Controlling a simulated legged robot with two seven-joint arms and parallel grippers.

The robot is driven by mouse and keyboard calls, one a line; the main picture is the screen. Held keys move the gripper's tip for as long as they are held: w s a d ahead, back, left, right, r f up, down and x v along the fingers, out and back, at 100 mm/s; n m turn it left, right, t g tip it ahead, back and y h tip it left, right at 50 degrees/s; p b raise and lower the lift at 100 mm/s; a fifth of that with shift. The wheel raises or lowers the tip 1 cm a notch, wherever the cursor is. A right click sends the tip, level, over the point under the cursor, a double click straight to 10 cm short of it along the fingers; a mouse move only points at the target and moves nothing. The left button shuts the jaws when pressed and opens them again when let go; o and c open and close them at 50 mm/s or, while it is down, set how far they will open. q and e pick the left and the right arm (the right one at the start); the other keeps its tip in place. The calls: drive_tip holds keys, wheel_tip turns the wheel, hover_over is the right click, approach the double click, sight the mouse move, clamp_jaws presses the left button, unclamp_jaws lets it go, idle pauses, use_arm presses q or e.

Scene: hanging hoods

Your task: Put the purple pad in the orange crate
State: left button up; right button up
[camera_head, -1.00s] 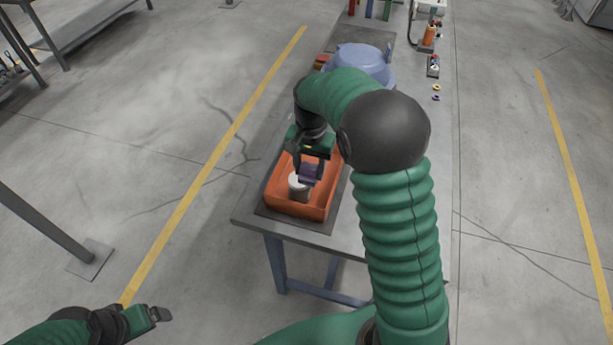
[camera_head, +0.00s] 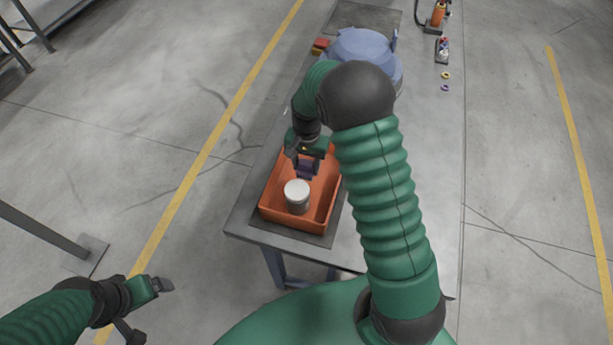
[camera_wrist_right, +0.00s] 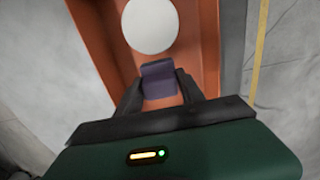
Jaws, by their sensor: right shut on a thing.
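The purple pad (camera_head: 306,170) is between the fingers of my right gripper (camera_head: 306,168), which is shut on it. It also shows in the right wrist view (camera_wrist_right: 159,79), with a dark finger on each side. The orange crate (camera_head: 267,205) stands on the near end of the bench, and the pad is over or inside its far part. I cannot tell whether the pad touches the crate floor. My left gripper (camera_head: 152,308) is at the lower left, away from the bench; its jaws are not clear.
A white-topped can (camera_head: 297,196) stands in the crate, close to the pad. The crate sits on a dark mat (camera_head: 293,236). A blue-grey hood-like part (camera_head: 363,52) lies behind my right arm. The bench's right side is mostly clear, with small rings (camera_head: 446,75) farther back.

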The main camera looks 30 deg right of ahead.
sight(307, 178)
drive_tip(key=f, duration=0.5)
drive_tip(key=d+f, duration=0.1)
drive_tip(key=f, duration=0.2)
drive_tip(key=shift+w, duration=0.2)
drive_tip(key=shift+a, duration=0.2)
drive_tip(key=o, duration=1.4)
drive_tip(key=shift+a, duration=0.2)
drive_tip(key=shift+d, duration=0.1)
